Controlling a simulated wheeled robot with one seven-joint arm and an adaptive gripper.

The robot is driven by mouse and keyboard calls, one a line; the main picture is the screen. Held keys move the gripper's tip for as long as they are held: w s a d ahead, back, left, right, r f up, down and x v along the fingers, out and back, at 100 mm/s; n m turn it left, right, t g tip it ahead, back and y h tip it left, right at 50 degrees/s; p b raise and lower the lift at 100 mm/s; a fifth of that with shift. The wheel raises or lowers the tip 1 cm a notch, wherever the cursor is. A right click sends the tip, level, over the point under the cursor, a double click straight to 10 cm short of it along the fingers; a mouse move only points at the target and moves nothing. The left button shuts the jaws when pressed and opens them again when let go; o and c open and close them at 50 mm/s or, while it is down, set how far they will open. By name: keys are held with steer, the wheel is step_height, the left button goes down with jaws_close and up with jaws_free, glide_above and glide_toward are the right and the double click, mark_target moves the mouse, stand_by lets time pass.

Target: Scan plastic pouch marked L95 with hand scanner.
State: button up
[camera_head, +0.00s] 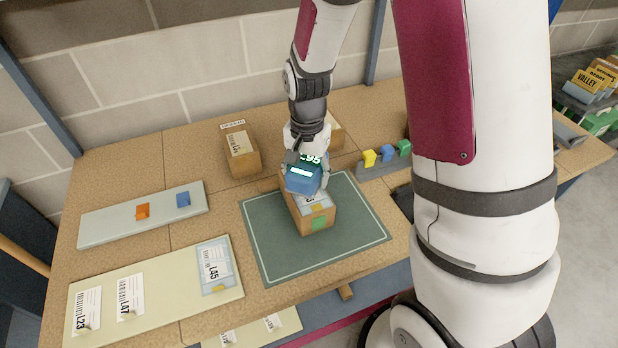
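My gripper (305,160) is over the dark green mat and appears shut on a blue hand scanner (301,180); its fingers are partly hidden. Glowing green characters that read like L95 show at the scanner's top, with a bright strip on its face. Just below is a cardboard box (318,222) with a green patch, standing on the mat (352,238). A pale pouch with a yellow corner (318,207) lies on top of the box. The scanner covers most of the pouch, so its marking cannot be read. I cannot tell whether scanner and pouch touch.
A pouch marked L45 (215,266) and tags L23 (87,308) and L47 (130,296) lie on a cream board (172,301). A grey board (110,225) bears orange and blue pieces. A labelled box (241,155) stands behind. A rack (380,168) holds coloured blocks right.

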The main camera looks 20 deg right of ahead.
mark_target(308, 161)
steer(key=shift+r+p, duration=0.8)
steer(key=shift+r, duration=1.4)
